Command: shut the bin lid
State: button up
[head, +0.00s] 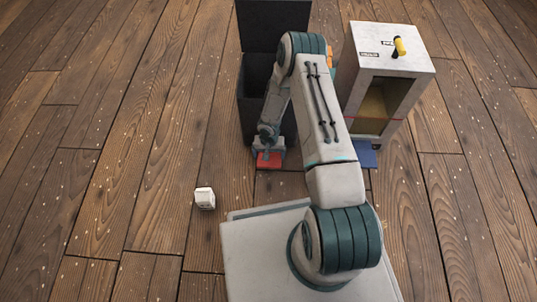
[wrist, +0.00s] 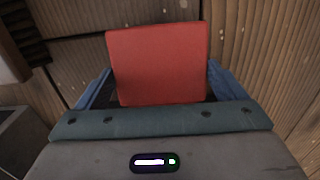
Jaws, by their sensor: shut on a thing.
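The dark bin (head: 249,105) stands at the top middle of the head view, partly hidden behind my arm. Its lid (head: 272,22) is raised, standing upright at the bin's far side. My gripper (head: 268,154) is low, in front of the bin's near side. It is shut on a red block (head: 268,160). In the wrist view the red block (wrist: 158,65) sits between the two blue fingers of my gripper (wrist: 158,85), with floor planks beyond it. I cannot tell whether the block touches the floor.
A pale cabinet (head: 385,62) with an open front and a yellow-handled lever (head: 400,47) on top stands right of the bin. A blue flat thing (head: 364,155) lies at its foot. A small white cube (head: 204,198) is on the floor. The floor at left is clear.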

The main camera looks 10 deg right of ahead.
jog(key=shift+w+d+r, duration=0.1)
jog(key=shift+w+r, duration=0.15)
jog(key=shift+w, duration=0.35)
jog(key=o, duration=1.1)
jog(key=shift+s+f, duration=0.1)
jog(key=shift+r+p, duration=0.3)
jog(key=shift+r, duration=0.15)
notch_tip(320, 180, up, 13)
jog(key=p, duration=0.5)
